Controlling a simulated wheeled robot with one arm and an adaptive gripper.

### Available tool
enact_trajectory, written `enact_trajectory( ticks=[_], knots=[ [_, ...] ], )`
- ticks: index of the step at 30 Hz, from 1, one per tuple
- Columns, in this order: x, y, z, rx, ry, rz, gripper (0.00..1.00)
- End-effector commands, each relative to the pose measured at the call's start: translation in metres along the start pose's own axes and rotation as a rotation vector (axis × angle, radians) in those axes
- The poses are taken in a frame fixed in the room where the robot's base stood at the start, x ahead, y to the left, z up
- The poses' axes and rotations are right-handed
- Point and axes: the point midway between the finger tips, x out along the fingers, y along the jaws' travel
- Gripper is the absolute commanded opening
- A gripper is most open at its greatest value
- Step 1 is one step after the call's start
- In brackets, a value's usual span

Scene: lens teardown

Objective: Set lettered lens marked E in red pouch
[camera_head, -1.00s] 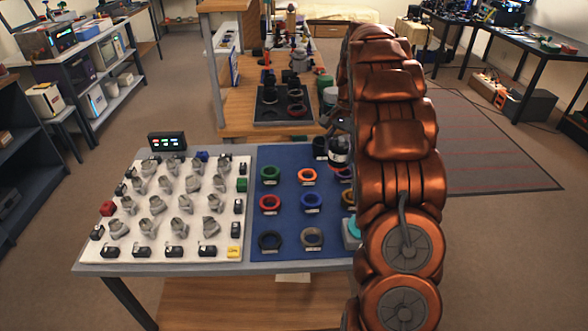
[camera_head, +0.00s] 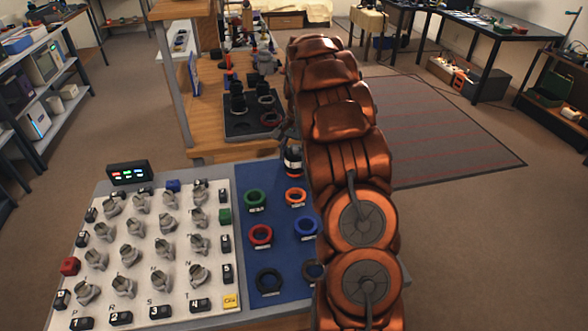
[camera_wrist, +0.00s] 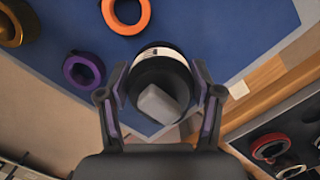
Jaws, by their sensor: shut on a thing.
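My gripper (camera_wrist: 160,100) is shut on a black lens-like cylinder (camera_wrist: 150,80) with a white band and a grey block-like part on its near end. The same cylinder shows in the head view (camera_head: 293,160), beside my arm, near the far edge of the blue mat (camera_head: 225,300). I cannot read a letter on it. A red ring-shaped holder (camera_head: 260,235) with a small label lies on the mat, left of my arm. It may be the red pouch. My gripper in the head view is mostly hidden behind my arm.
Green (camera_head: 256,199), orange (camera_head: 296,196), blue (camera_head: 306,228) and dark (camera_head: 268,280) rings surround the red one. A white board (camera_head: 140,290) with several grey lettered knobs fills the table's left. Beyond stands a wooden bench with a black tray (camera_head: 250,128).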

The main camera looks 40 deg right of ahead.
Motion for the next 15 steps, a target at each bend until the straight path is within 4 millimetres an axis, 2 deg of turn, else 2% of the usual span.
enact_trajectory(
  ticks=[5, 12, 15],
  knots=[
    [0.011, 0.000, -0.002, 0.001, 0.000, 0.000, 0.30],
    [0.039, 0.000, -0.006, 0.000, -0.001, -0.001, 0.30],
    [0.043, -0.001, -0.007, 0.000, 0.002, -0.002, 0.30]
  ],
)
